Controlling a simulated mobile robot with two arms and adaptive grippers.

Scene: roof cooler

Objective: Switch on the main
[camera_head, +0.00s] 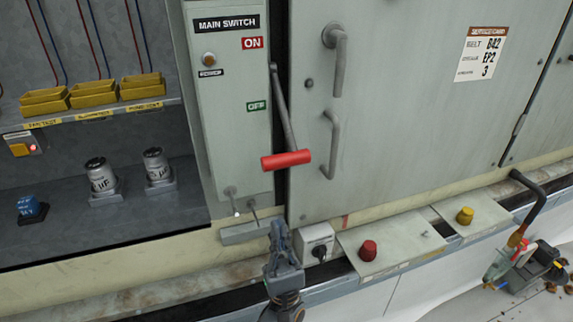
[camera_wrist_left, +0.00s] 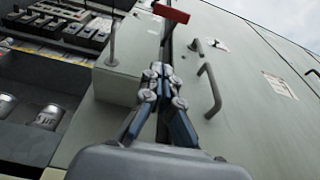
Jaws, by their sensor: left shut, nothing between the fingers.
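The main switch box (camera_head: 232,130) is a pale grey panel labelled MAIN SWITCH, with a red ON label (camera_head: 252,43) above a green OFF label (camera_head: 257,106). Its grey lever (camera_head: 283,108) runs down along the box's right edge to a red handle (camera_head: 286,160), which hangs below the OFF label. The handle also shows at the top of the left wrist view (camera_wrist_left: 168,12). My left gripper (camera_head: 279,226) is shut and empty, below the red handle and apart from it. Its closed fingers show in the left wrist view (camera_wrist_left: 161,72). My right gripper is not in view.
A grey cabinet door (camera_head: 410,110) with two handles stands right of the lever. Below it, a ledge carries a red knob (camera_head: 368,250), a yellow knob (camera_head: 465,215) and a small white box (camera_head: 316,240).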

